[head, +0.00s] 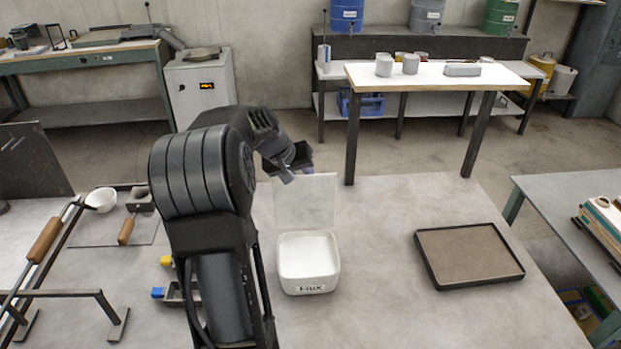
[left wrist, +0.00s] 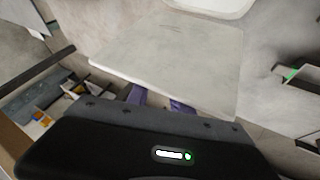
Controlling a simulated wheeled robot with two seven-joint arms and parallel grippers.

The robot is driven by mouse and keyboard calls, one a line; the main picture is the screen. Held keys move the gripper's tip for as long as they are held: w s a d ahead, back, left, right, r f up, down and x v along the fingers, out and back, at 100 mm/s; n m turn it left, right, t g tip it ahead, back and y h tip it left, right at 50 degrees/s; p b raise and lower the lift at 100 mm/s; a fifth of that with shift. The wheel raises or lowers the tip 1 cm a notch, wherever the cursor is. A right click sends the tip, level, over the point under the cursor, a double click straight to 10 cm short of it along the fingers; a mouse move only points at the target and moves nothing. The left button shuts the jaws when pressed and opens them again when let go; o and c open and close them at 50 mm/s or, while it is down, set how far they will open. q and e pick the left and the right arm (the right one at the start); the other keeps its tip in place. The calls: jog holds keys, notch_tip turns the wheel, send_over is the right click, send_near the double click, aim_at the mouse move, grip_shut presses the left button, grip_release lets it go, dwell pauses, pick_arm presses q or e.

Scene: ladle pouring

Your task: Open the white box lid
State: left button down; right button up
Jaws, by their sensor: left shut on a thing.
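The white box (head: 308,276) stands on the grey table in the head view, with a dark label on its front. Its lid (head: 305,204) stands up, roughly vertical, at the back of the box, and the box's mouth is open with pale contents or floor inside. My left gripper (head: 297,170) is at the lid's top edge, shut on the lid. In the left wrist view the purple fingers (left wrist: 160,103) meet the edge of the lid (left wrist: 170,55), which partly hides them. The box's rim (left wrist: 212,10) shows at the top there. My right gripper is not in view.
A dark-rimmed tray (head: 468,255) lies right of the box, with clear table between. A white bowl (head: 101,199), a wooden-handled tool (head: 127,228) and a metal rack (head: 70,293) are at the left. My left arm hides part of the table left of the box.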

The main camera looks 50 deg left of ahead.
pick_arm(q)
jog(key=shift+a+f, duration=0.3)
jog(key=shift+f, duration=0.2)
jog(key=c, duration=1.6)
grip_release()
jog(key=o, duration=0.4)
jog(key=shift+r, duration=0.1)
